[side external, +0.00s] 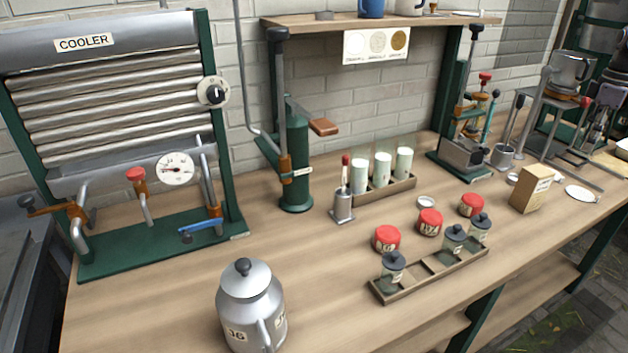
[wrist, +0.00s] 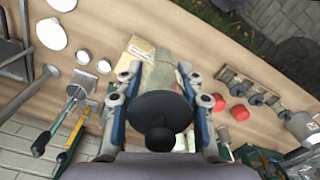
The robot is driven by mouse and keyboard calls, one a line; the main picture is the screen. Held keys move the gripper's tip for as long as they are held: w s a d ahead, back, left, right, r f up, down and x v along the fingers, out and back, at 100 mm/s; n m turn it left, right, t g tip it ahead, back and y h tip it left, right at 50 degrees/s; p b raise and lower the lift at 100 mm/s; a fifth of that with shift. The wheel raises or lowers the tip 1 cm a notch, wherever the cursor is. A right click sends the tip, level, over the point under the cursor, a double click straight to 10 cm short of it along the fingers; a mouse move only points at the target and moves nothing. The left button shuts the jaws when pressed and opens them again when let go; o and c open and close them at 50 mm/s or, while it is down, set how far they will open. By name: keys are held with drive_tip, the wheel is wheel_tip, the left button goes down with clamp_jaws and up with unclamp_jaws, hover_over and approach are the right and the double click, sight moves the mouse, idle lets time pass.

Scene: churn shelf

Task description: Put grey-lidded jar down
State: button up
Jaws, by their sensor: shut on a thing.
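In the wrist view my gripper (wrist: 157,85) is shut on a grey-lidded jar. The jar's dark round lid with its knob (wrist: 158,112) faces the camera, and its glass body (wrist: 166,72) points away between the fingers. The jar's base and any contact with a surface are hidden. In the side view a low wooden rack (side external: 428,266) holds three other grey-lidded jars (side external: 391,272), with an open space between the near one and the far two.
A tan box (side external: 530,189) stands at the right; it shows partly beside the held jar (wrist: 138,48). Red-lidded jars (side external: 387,239) stand behind the rack. A tray of glasses (side external: 381,187), a milk can (side external: 251,308) and a white disc (side external: 580,193) stand around. The front middle is clear.

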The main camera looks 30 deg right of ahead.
drive_tip(key=s+d, duration=0.2)
hover_over(533, 173)
wheel_tip(533, 173, down, 6)
drive_tip(key=shift+d+f, duration=0.1)
drive_tip(key=shift+f, duration=0.1)
drive_tip(key=shift+f+m, duration=0.3)
drive_tip(key=shift+f, duration=1.65)
drive_tip(key=shift+f, duration=0.1)
drive_tip(key=o, duration=1.3)
drive_tip(key=shift+c, duration=0.2)
